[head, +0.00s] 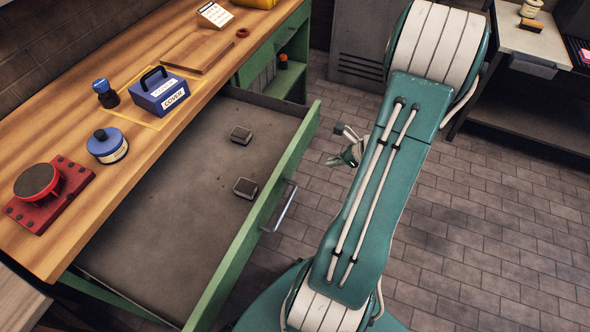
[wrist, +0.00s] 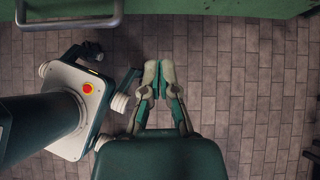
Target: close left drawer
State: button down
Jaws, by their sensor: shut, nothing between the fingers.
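The left drawer (head: 155,240) is green with a grey floor and stands pulled far out from under the wooden workbench. Two small dark blocks, one (head: 241,135) farther back and one (head: 245,188) nearer, lie inside it. Its metal bar handle (head: 280,207) is on the outer face, and it also shows at the top left of the wrist view (wrist: 70,22). My gripper (head: 352,155) is outside the drawer, to the right of its front, partly hidden behind my arm. In the wrist view my gripper (wrist: 151,78) has its fingertips together, empty, over the floor, apart from the handle and drawer front.
The workbench (head: 150,55) carries a blue cover box (head: 160,95), a blue-lidded tin (head: 107,146), a blue stamp (head: 104,93), a red fixture (head: 45,195) and a wooden board (head: 197,53). A grey cabinet (head: 365,50) stands behind. Brick floor (head: 490,230) is clear at right.

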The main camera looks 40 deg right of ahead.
send_near(293, 167)
jog(key=shift+m, duration=0.4)
jog(key=x, duration=0.6)
jog(key=shift+s+f, duration=0.25)
jog(key=shift+f, duration=0.05)
jog(key=shift+w, duration=0.45)
jog(key=shift+a, duration=0.15)
jog(key=shift+w, duration=0.1)
